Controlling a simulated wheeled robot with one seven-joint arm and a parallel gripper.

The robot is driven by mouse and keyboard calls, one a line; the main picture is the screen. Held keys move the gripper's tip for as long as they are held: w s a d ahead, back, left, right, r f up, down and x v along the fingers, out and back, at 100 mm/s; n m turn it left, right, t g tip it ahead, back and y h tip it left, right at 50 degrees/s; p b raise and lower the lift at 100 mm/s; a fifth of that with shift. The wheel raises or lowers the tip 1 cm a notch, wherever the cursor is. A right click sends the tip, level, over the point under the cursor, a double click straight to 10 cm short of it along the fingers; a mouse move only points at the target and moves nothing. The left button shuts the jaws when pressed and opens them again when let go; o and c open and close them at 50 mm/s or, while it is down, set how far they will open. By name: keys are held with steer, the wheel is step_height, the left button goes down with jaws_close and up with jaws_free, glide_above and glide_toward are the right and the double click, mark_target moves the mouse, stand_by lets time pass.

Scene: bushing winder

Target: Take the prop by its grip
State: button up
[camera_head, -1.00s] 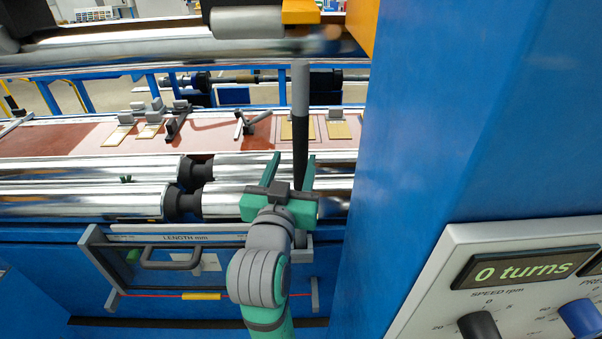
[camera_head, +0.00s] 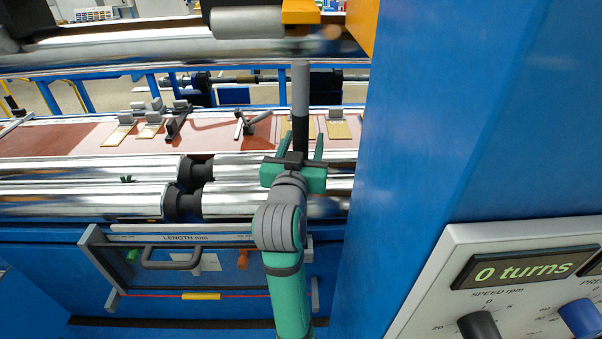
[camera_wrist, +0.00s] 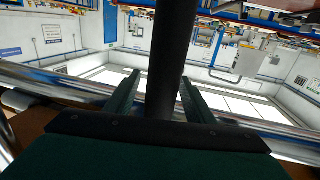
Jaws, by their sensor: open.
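The prop (camera_head: 300,92) is an upright post, grey on its upper part and black on its lower part. It stands behind the front rollers, and its lower end is hidden by my gripper. My gripper (camera_head: 302,142) is open, with its green fingers pointing away from my body toward the black part. In the wrist view the dark post (camera_wrist: 170,60) rises between the two fingers (camera_wrist: 158,95) of my gripper, with a gap on each side. I cannot tell whether either finger touches it.
Shiny rollers (camera_head: 80,203) lie below and left of my gripper. A reddish-brown table (camera_head: 60,140) with small fittings lies behind. A large blue cabinet (camera_head: 440,120) stands close on the right. A long metal roller (camera_head: 130,56) crosses above. A frame with a handle (camera_head: 170,265) is at front left.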

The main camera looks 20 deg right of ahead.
jaws_close()
steer(key=shift+r, duration=0.1)
